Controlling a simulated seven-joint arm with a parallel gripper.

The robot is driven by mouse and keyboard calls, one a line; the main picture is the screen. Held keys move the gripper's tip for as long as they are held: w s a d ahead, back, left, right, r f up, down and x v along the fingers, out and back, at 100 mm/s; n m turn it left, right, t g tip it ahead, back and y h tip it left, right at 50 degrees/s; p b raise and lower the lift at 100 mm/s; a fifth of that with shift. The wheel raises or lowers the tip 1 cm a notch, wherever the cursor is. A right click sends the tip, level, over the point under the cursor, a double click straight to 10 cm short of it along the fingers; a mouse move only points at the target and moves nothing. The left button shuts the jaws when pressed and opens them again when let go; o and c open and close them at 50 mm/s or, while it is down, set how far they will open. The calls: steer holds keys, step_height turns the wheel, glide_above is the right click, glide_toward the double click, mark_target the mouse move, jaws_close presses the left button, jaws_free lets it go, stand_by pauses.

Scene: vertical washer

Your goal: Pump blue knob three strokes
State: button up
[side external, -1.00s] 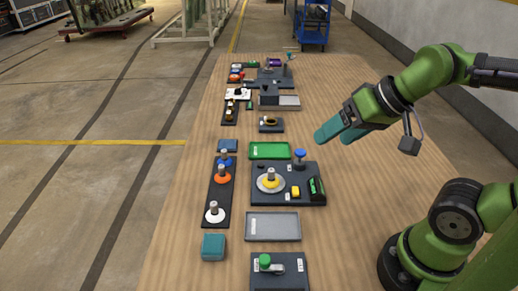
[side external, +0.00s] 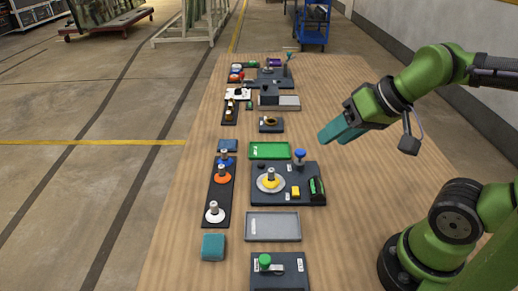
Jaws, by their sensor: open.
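The blue knob (side external: 300,154) stands upright at the back right corner of a dark base plate (side external: 263,201). The same plate carries a yellow-topped washer on a pale disc (side external: 270,180), a small yellow block (side external: 295,191) and a green part (side external: 316,187). My gripper (side external: 328,136) has teal fingers. It hangs above the table, to the right of the blue knob and apart from it. The fingers overlap in this view, so the gap between them is hard to see. Nothing shows between them.
A green tray (side external: 270,144) lies behind the plate, a grey tray (side external: 273,235) in front. A dark strip (side external: 213,195) with blue, orange and white discs lies left. A teal block (side external: 213,247) and a green-knobbed plate (side external: 284,264) are nearer. The wooden table is clear to the right.

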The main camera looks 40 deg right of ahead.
jaws_close()
stand_by(1.4)
